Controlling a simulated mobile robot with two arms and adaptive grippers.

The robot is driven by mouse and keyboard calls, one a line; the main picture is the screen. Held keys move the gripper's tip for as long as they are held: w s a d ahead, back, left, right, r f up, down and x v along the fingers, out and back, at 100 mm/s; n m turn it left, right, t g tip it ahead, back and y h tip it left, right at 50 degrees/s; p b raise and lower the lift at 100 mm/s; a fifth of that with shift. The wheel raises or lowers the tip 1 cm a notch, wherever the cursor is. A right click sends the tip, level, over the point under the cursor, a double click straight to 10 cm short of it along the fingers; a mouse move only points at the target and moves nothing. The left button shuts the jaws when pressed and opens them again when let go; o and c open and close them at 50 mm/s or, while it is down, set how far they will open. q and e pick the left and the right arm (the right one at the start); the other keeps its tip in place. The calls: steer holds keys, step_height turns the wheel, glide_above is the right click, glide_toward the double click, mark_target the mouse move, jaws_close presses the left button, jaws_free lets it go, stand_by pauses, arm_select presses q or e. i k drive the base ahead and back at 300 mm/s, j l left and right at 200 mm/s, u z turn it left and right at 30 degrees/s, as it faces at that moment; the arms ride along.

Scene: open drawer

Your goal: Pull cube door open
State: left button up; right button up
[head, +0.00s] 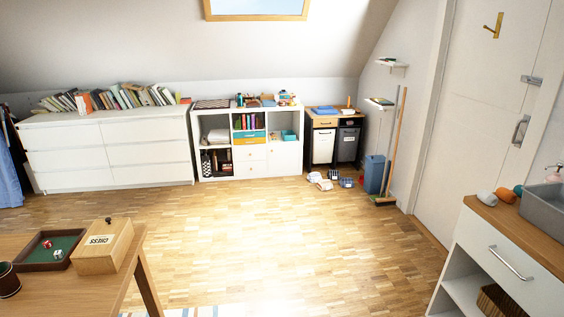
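A white cube shelf (226,176) stands against the far wall in the middle of the head view. Its lower right compartment is covered by a flat white door (284,158), which looks closed. The door's own handle is too small to make out. Neither of my grippers shows in the head view.
Wide bare wooden floor (250,230) lies before the shelf. Small items (325,184), a bin (374,175) and a broom (394,150) stand right of the shelf.

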mark_target(282, 157)
steer(key=i, duration=3.2)
steer(key=i+u, duration=0.1)
steer(key=i, duration=3.1)
steer(key=l, duration=0.1)
